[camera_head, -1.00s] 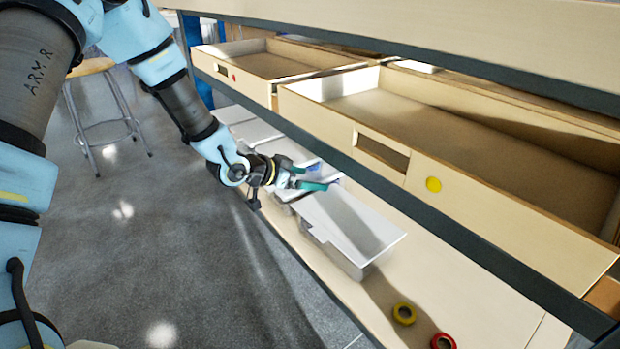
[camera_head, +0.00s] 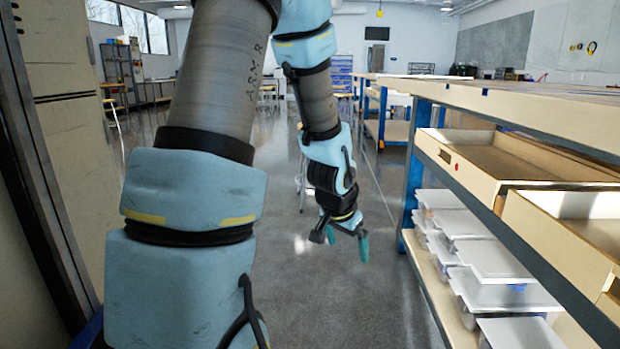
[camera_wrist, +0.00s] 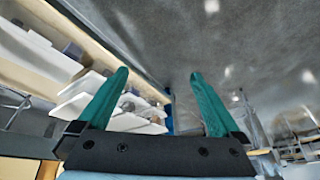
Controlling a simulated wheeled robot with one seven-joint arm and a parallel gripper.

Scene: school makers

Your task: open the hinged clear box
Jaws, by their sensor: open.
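Several clear boxes with whitish lids stand in rows on the lower shelf (camera_head: 432,275) at the right of the head view. The nearest clear box (camera_head: 520,333) is cut off by the bottom edge. Behind it is another clear box (camera_head: 505,295), its lid appearing flat on top. I cannot tell which one the task means. The wrist view also shows white lids (camera_wrist: 88,92) at left, partly behind a finger. My gripper (camera_head: 347,240) is open and empty over the aisle, left of the shelf and apart from the boxes. Its teal fingers are spread in the wrist view (camera_wrist: 160,76).
Wooden drawers (camera_head: 500,165) sit on the shelf level above the boxes, with a dark rail (camera_head: 470,200) along their front. The aisle floor (camera_head: 330,295) left of the shelving is clear. A tall cabinet (camera_head: 55,130) stands at the far left.

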